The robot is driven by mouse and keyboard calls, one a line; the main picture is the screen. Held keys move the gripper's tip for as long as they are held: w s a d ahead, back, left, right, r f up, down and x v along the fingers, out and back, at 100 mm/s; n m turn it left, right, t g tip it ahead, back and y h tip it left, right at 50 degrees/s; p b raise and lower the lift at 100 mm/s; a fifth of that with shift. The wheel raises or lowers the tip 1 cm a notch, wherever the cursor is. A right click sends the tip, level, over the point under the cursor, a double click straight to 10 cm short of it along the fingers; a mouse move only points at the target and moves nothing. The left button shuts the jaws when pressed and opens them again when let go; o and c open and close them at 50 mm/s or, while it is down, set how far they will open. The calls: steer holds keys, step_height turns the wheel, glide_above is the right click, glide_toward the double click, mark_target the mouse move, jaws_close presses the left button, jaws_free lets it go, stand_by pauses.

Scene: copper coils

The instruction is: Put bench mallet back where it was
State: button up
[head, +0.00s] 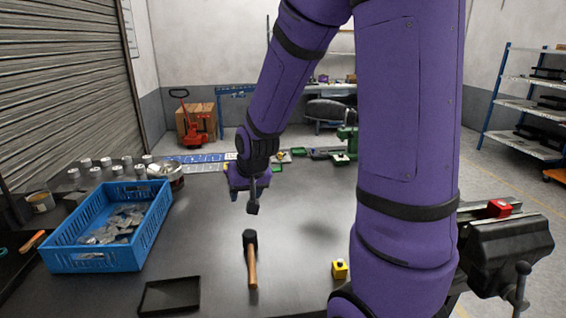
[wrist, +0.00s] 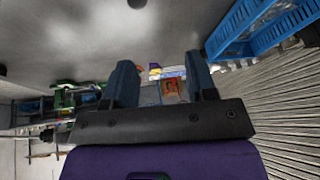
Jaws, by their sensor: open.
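The bench mallet (head: 251,264) has a black head and a light wooden handle. It lies on the dark bench top in the head view, head toward the back and handle toward the front. My gripper (head: 253,207) is above the bench, just behind the mallet head in the picture and apart from it. In the wrist view my gripper (wrist: 162,76) has its two fingers spread, with nothing between them. A small dark shape at the top edge of the wrist view is cut off, and I cannot tell what it is.
A blue crate (head: 151,232) of metal pieces stands at left; it also shows in the wrist view (wrist: 232,38). A black tray (head: 170,296) lies at the front. A yellow block (head: 339,269) is right of the mallet. A vise (head: 505,245) is at right. The bench (head: 300,205) is clear around the mallet.

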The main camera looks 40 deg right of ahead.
steer(key=s+a+r+n, duration=0.2)
steer(key=s+a+r, duration=0.1)
steer(key=s+r, duration=0.6)
steer(key=s+a+r+n, duration=0.2)
steer(key=s+r, duration=0.6)
steer(key=s, duration=0.4)
steer(key=shift+s+a+r+y, duration=0.3)
steer(key=shift+a+r, duration=0.1)
steer(key=shift+a, duration=0.35)
steer(key=shift+w, duration=0.1)
steer(key=shift+c, duration=0.3)
